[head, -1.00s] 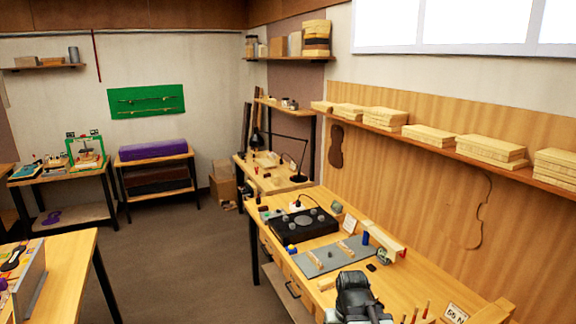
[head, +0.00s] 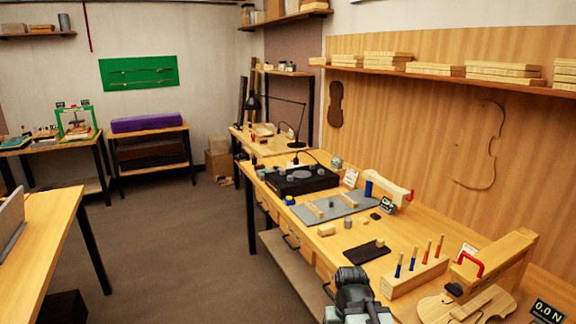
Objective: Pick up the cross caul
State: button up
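Two pale wooden bars on the right bench could be the cross caul; I cannot tell which. One bar (head: 388,187) with a blue part and a red part stands behind the grey mat (head: 335,207). A larger wooden bar (head: 498,258) with a red clamp-like handle (head: 467,263) stands over a pale violin plate (head: 440,308) at the near right. My gripper (head: 355,300) is a dark shape at the bottom middle, left of the plate and at the bench's near-left edge. Its fingertips are not clear, so its opening cannot be told.
A wooden rack (head: 415,277) with several blue and orange-handled tools stands right of my gripper. A dark block (head: 367,251) lies just beyond it. A black box (head: 300,181) sits farther back. Another table (head: 45,225) stands at left, with clear brown floor (head: 180,250) between.

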aim_at(362, 254)
jog(key=u, duration=0.6)
jog(key=i, duration=1.35)
jog(key=u, duration=1.55)
